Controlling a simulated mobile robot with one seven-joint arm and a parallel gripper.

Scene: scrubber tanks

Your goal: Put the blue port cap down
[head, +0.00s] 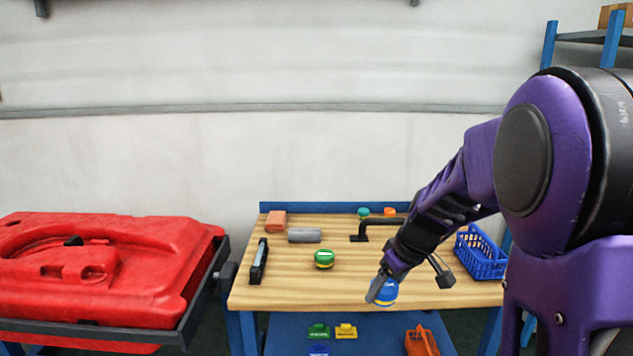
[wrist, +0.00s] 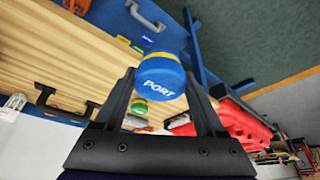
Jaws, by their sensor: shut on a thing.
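The blue port cap (wrist: 161,78) has a yellow band and the white word PORT on it. My gripper (wrist: 160,88) is shut on it, with one finger on each side. In the head view the blue cap (head: 387,292) shows at the end of my gripper (head: 380,288), near the front edge of the wooden bench top (head: 290,290). I cannot tell whether the cap touches the bench top or hangs just above it.
A blue basket (head: 481,254) stands at right. A red tank (head: 100,270) is left. The bench's front middle is clear.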

